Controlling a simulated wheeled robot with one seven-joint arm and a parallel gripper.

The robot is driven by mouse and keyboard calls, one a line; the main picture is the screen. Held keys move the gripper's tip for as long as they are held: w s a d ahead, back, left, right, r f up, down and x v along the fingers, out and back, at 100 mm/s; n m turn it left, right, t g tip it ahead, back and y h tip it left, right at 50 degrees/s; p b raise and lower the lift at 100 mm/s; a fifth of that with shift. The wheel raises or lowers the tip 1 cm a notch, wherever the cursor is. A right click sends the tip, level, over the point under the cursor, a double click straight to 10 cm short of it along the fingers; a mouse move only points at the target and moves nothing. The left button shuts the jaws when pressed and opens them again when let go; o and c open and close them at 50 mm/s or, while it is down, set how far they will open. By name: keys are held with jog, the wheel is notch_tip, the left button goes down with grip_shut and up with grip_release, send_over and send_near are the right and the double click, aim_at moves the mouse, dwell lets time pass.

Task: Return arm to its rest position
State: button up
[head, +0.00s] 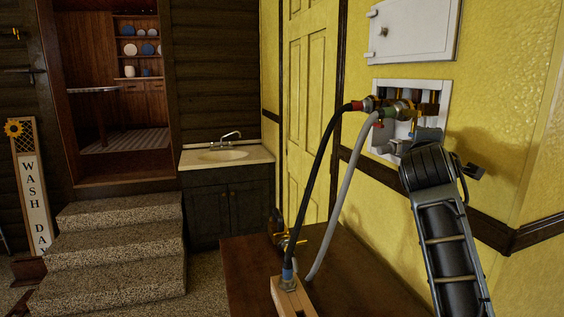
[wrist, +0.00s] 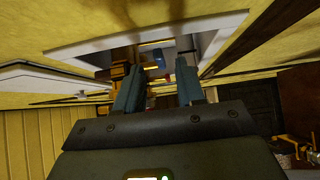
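My gripper (wrist: 158,82) is at the recessed valve box (head: 382,88) in the yellow wall. In the wrist view its two blue-grey fingers are apart, with no held object visible between them. Brass fittings and the box's white frame show just beyond the fingers. In the head view my arm (head: 448,235) rises at the right and its end hides the lower right of the box. Whether the fingers touch any fitting cannot be told. A black hose (head: 318,180) and a grey hose (head: 342,210) hang from the valves (head: 395,108).
A white panel door (head: 412,30) is on the wall above the box. A wooden surface (head: 350,275) lies below, with a wooden block (head: 293,298) where the hoses end. A sink cabinet (head: 227,205) and stone steps (head: 115,245) stand at the left.

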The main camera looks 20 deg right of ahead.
jog(key=s+a+f+m+t+y, duration=0.1)
jog(key=s+a+f+y, duration=0.2)
jog(key=s+a+f, duration=0.55)
jog(key=s+a+f+y, duration=0.25)
jog(key=s+f, duration=0.25)
jog(key=f, duration=0.6)
jog(key=s+a+f+m+t+y, duration=0.1)
jog(key=s+a+f+y, duration=0.1)
jog(key=s+a+f, duration=0.6)
jog(key=s+a+f+m+y, duration=0.2)
jog(key=s+a, duration=0.1)
jog(key=s, duration=0.6)
jog(key=s+a+f+m+y, duration=0.1)
jog(key=s+a+f, duration=0.1)
jog(key=s, duration=0.6)
jog(key=s+a+r+m, duration=0.1)
jog(key=s+r+m, duration=0.1)
jog(key=s, duration=0.5)
jog(key=s+a+r+m+y, duration=0.1)
jog(key=s+r+m, duration=0.1)
jog(key=s+r, duration=0.2)
jog(key=s, duration=0.3)
jog(key=shift+s+m+g, duration=0.3)
jog(key=shift+s, duration=0.1)
jog(key=shift+y, duration=0.25)
